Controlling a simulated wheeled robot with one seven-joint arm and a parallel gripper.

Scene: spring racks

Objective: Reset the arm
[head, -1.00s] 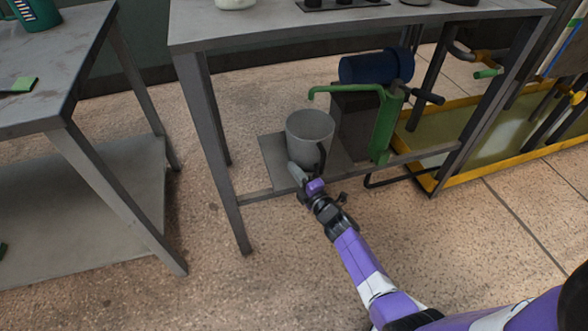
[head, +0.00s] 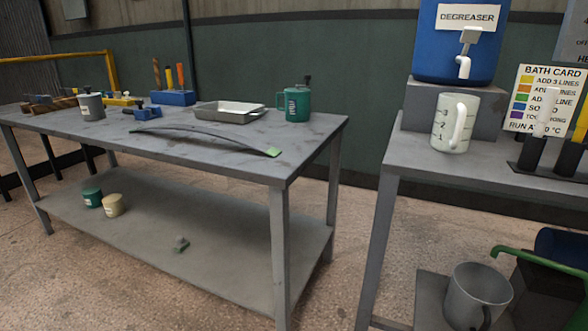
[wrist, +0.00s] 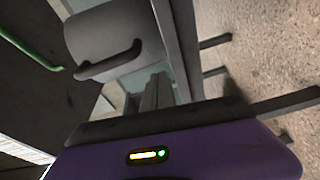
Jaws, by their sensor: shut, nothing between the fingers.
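My gripper (wrist: 156,91) shows in the wrist view, its dark fingers together and empty in front of the purple wrist housing (wrist: 190,155). A grey metal jug (wrist: 105,35) with a dark handle is just beyond the fingers; whether they touch it I cannot tell. My arm and gripper are outside the head view. There the grey jug (head: 475,292) stands upright on a low plate under the right bench, at the lower right.
The left bench (head: 320,135) holds a tray (head: 230,111), a green mug (head: 297,103) and a curved strip. The right bench (head: 400,160) carries a measuring jug (head: 455,122) and a blue degreaser tank (head: 457,40). A green pipe (wrist: 30,45) and a bench leg (wrist: 186,50) flank the gripper.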

